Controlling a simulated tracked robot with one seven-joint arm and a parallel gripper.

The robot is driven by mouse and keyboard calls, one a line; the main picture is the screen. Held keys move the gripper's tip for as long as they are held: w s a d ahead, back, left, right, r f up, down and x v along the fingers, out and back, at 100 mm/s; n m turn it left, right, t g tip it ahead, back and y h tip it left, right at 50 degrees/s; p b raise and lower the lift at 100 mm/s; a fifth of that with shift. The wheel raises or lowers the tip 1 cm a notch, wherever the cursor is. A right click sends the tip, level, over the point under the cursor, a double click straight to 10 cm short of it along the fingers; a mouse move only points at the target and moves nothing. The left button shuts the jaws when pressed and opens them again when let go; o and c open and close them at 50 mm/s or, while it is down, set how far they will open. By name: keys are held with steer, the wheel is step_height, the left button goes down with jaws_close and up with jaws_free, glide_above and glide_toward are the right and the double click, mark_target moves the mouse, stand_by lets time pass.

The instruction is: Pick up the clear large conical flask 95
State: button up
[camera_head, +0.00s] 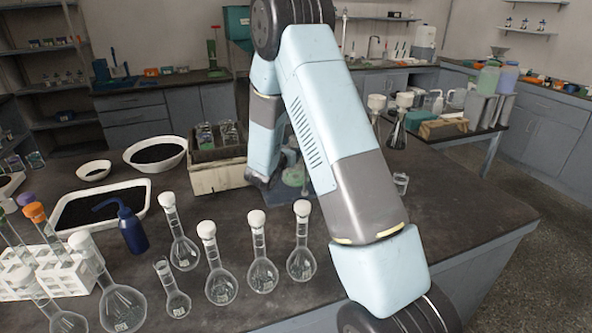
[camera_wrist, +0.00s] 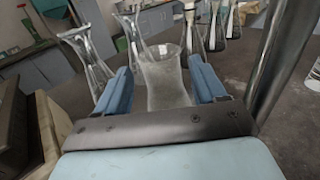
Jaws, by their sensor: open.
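In the wrist view, a clear glass vessel (camera_wrist: 166,82) with a wide rim stands between the two blue fingers of my gripper (camera_wrist: 163,84). The fingers are open, one on each side of it; I cannot tell whether they touch it. Its lower part is hidden by the gripper body. A clear conical flask (camera_wrist: 92,62) stands beyond the left finger, and another clear flask (camera_wrist: 135,40) stands behind. No number can be read, so I cannot tell which is flask 95. In the head view my gripper is hidden behind my arm.
In the head view, stoppered round flasks (camera_head: 262,274) line the bench front. A blue wash bottle (camera_head: 132,230), a black-filled tray (camera_head: 66,224) and a wooden box (camera_head: 208,176) stand left of my arm. A small clear glass (camera_head: 401,182) is to its right.

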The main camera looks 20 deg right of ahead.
steer(key=x, duration=0.3)
steer(key=shift+w+d, duration=0.2)
steer(key=shift+d, duration=0.2)
jaws_close()
stand_by(0.3)
steer(key=shift+r, duration=0.1)
